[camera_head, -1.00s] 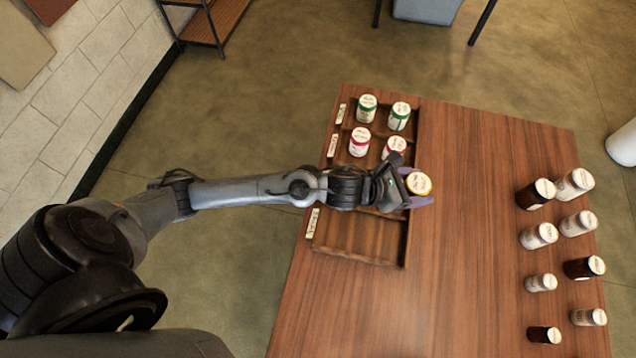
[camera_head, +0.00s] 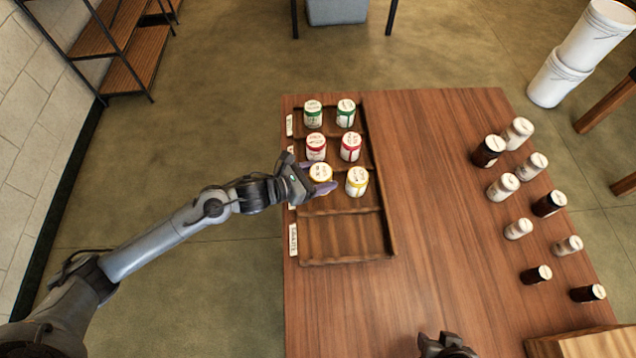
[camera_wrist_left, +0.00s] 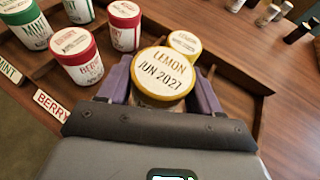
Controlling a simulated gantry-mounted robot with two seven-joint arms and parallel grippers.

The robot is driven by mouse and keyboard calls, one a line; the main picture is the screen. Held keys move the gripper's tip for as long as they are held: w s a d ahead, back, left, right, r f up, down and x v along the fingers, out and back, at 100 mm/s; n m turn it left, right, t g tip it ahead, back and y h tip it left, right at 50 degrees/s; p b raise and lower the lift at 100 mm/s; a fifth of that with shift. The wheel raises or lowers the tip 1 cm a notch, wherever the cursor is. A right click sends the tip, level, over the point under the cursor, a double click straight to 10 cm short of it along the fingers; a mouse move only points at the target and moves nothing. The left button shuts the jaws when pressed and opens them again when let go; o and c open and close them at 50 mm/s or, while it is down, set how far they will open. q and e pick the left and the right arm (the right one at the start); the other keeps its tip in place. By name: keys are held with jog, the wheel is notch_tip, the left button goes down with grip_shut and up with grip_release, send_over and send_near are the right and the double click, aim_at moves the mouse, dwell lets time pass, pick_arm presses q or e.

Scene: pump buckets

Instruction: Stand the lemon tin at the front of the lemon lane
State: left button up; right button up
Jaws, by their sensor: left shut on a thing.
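My left gripper (camera_head: 322,186) is shut on a yellow-and-white lemon tin (camera_head: 321,172), at the label end of the lemon lane. In the left wrist view its lid reads "LEMON JUN 2027" (camera_wrist_left: 163,72), between the two purple fingers. The tin looks upright; its base is hidden, so I cannot tell whether it touches the lane floor. A second lemon tin (camera_head: 357,182) stands in the same lane to the right, and it also shows behind the held tin in the left wrist view (camera_wrist_left: 186,43). My right gripper (camera_head: 445,346) is partly in view at the bottom edge; its jaws are unclear.
The wooden tray (camera_head: 392,240) has red berry tins (camera_head: 350,147) in the adjoining lane and green mint tins (camera_head: 346,112) beyond. The nearest lane (camera_head: 345,236) is empty. Several brown and white jars (camera_head: 503,187) stand at the right. The table's middle is clear.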

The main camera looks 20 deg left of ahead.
pick_arm(q)
jog(key=shift+a+f, duration=0.2)
jog(key=shift+a, duration=0.05)
pick_arm(e)
jog(key=shift+f, duration=0.15)
pick_arm(q)
jog(key=shift+f+b, duration=1.1)
jog(key=shift+f, duration=0.8)
pick_arm(e)
jog(key=shift+f, duration=1.05)
pick_arm(q)
jog(key=shift+f, duration=0.15)
pick_arm(e)
jog(key=shift+f, duration=0.15)
pick_arm(q)
jog(key=o, duration=1.2)
jog(key=shift+c, duration=0.2)
